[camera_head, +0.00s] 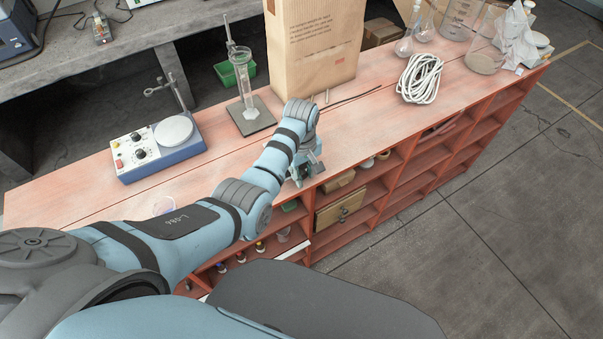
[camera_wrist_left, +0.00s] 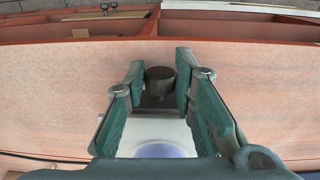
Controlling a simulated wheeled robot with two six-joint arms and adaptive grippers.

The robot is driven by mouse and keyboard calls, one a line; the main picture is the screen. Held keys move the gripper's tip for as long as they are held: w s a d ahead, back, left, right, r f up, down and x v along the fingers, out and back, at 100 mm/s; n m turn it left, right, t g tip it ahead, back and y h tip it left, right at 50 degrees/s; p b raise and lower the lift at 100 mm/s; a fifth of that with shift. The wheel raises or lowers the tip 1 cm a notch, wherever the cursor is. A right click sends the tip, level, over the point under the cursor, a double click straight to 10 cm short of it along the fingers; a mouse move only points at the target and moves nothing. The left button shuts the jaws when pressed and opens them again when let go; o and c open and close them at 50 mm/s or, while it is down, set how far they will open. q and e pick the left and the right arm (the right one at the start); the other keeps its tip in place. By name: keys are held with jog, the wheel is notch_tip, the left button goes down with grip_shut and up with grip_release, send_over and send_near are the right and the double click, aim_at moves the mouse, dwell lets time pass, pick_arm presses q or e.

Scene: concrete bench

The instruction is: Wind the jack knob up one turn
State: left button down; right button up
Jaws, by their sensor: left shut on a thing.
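The jack knob (camera_wrist_left: 160,78) is a dark round knob in the left wrist view. It sits between the fingertips of my left gripper (camera_wrist_left: 161,72), whose teal fingers are shut on it from both sides. A dark piece shows just below the knob; the rest of the jack cannot be made out. In the head view my left gripper (camera_head: 304,172) is at the front edge of the bench, and my wrist hides the jack and knob there. My right gripper is in neither view.
A paper bag (camera_head: 312,45) stands behind my wrist. A stand with a glass cylinder (camera_head: 246,88) and a blue stirrer (camera_head: 160,147) are to the left. Coiled white rope (camera_head: 420,79) and glassware (camera_head: 484,57) are to the right. Shelves (camera_head: 380,190) lie below the bench edge.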

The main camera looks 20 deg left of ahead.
pick_arm(q)
jog(key=shift+w+d+f+g+y+b, duration=0.15)
jog(key=shift+w+g+y+b, duration=0.15)
jog(key=shift+b, duration=0.4)
jog(key=shift+s+g+y+b, duration=0.1)
jog(key=shift+g+y+b, duration=0.25)
jog(key=shift+b, duration=0.3)
jog(key=shift+r, duration=0.2)
jog(key=c, duration=1.6)
grip_release()
notch_tip(320, 180, up, 7)
jog(key=shift+w+d+r, duration=0.2)
jog(key=shift+w+d, duration=0.2)
jog(key=shift+w, duration=0.05)
